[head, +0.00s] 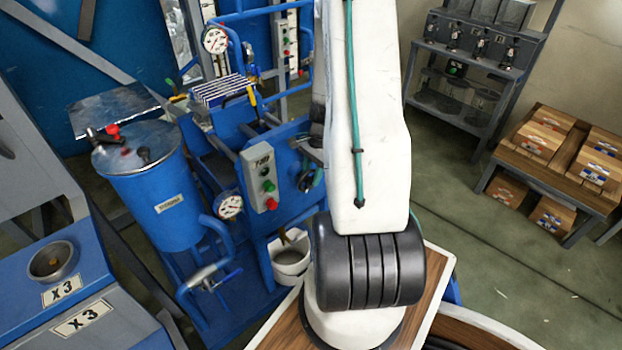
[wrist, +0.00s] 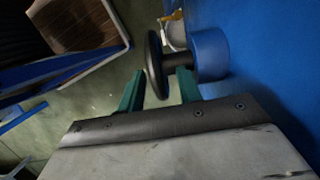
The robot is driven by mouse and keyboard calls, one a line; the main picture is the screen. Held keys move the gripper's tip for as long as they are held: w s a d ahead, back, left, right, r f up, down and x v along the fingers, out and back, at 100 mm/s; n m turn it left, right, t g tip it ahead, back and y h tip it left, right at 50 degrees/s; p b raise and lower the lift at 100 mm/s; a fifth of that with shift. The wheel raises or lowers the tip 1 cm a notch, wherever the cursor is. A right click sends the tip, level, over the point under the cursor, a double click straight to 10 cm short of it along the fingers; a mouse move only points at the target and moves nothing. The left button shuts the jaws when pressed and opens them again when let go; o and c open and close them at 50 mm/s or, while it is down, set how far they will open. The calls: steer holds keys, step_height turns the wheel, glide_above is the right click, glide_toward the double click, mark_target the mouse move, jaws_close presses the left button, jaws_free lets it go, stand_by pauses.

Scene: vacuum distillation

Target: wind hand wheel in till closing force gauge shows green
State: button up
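The hand wheel (wrist: 154,64) is a dark disc seen nearly edge-on in the wrist view. Its short shaft runs into a round blue housing (wrist: 209,55) on a blue wall. My gripper (wrist: 160,80) has two green fingers spread apart, one on each side of the wheel's lower rim in the picture. I cannot tell whether either finger touches it. In the head view the wheel and gripper are hidden behind my arm. Two round dials show there, an upper one (head: 215,40) and a lower one (head: 230,206). Neither reading is legible, and I cannot tell which is the closing force gauge.
A blue tank (head: 155,195) and a grey button box (head: 260,178) stand left of my arm. A white bucket (head: 290,265) sits low beside it. A wooden table with boxes (head: 540,165) stands far right. Green floor (head: 470,240) is open between.

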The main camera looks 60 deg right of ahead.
steer(key=shift+v, duration=2.8)
